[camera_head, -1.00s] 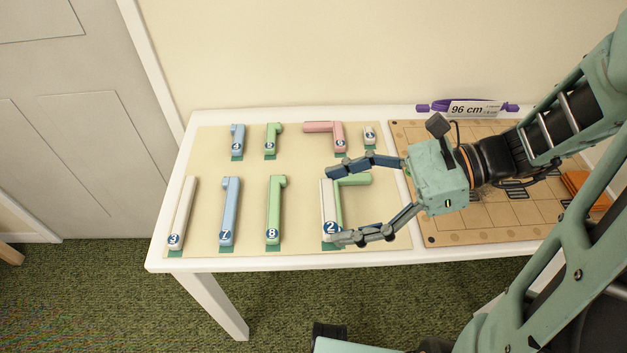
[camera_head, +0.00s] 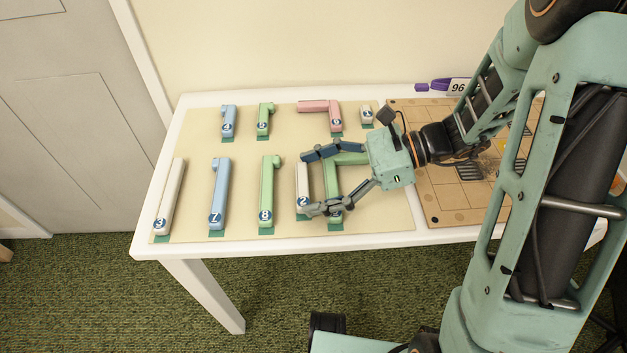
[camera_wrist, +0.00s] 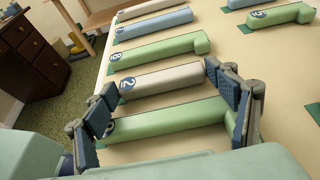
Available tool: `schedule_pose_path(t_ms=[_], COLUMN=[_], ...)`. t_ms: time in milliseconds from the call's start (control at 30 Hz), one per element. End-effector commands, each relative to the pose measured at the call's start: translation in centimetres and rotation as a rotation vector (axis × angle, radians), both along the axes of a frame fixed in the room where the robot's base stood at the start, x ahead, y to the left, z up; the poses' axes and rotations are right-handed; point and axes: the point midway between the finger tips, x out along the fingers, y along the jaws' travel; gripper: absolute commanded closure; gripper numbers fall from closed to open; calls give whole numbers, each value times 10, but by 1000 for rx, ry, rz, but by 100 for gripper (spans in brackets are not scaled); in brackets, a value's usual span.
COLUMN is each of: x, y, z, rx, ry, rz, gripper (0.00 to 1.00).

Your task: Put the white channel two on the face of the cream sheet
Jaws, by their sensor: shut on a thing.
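The white channel two (camera_head: 303,181), marked with a dark blue 2, is between my fingertips over the cream sheet (camera_head: 387,213). My gripper (camera_head: 306,183) reaches from the right and is shut on it lengthwise, one finger at each end. The cream sheet (camera_wrist: 278,78) also shows there.
Green channel 8 (camera_head: 267,185), blue channel 7 (camera_head: 220,190) and white channel 3 (camera_head: 171,190) stand to the left. Short channels and a pink one (camera_head: 320,106) line the back. A tan marked panel (camera_head: 437,207) lies right, with a purple item (camera_head: 437,85) behind.

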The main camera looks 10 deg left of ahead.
Motion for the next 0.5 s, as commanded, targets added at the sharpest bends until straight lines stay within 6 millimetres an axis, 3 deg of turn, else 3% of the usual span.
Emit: schedule_pose_path(t_ms=[267, 300, 400, 500], x=[0, 0, 0, 0], y=[0, 0, 0, 0], z=[-3, -2, -2, -2], rx=[0, 0, 0, 0], ry=[1, 0, 0, 0], rz=[-1, -1, -1, -1], gripper=[41, 17, 6, 4])
